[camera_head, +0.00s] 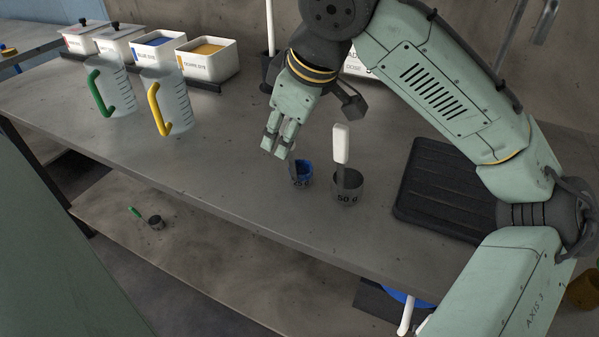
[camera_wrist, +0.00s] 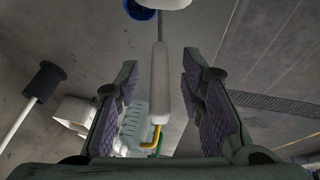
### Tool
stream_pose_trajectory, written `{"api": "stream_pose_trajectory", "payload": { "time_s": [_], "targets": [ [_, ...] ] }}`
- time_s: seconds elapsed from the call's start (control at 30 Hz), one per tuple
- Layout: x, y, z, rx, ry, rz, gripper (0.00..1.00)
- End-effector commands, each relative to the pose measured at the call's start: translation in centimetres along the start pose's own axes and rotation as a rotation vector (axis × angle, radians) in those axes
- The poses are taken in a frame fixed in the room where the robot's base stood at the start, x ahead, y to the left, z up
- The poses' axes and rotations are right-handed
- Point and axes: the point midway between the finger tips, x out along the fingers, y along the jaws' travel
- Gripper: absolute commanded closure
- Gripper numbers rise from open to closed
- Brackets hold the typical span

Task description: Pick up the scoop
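A small blue scoop (camera_head: 305,174) stands on the table below my gripper (camera_head: 278,152), its dark shank rising towards the fingertips. In the wrist view a white handle (camera_wrist: 160,85) on a grey shank lies between the two fingers of my gripper (camera_wrist: 162,90), with a gap on each side. The fingers are spread and do not visibly grip it. A blue cup (camera_wrist: 142,8) shows at the top edge there. In the head view my fingers hide most of this scoop's handle. A larger dark scoop marked 50 g (camera_head: 347,190) with an upright white handle (camera_head: 341,145) stands just right.
A black ribbed tray (camera_head: 440,190) lies to the right. Two clear jugs, with a green handle (camera_head: 98,92) and a yellow handle (camera_head: 155,108), and several white dye bins (camera_head: 208,66) stand at left. A green-handled scoop (camera_head: 154,221) lies on the lower shelf. The front-left tabletop is clear.

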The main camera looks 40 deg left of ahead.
Motion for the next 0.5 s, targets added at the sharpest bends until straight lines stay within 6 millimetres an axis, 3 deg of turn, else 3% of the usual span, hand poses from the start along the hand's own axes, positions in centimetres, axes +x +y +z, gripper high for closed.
{"api": "stream_pose_trajectory", "payload": {
  "time_s": [0.5],
  "targets": [
    [-0.04, 0.01, 0.0, 0.0, -0.001, 0.0, 0.99]
  ]
}}
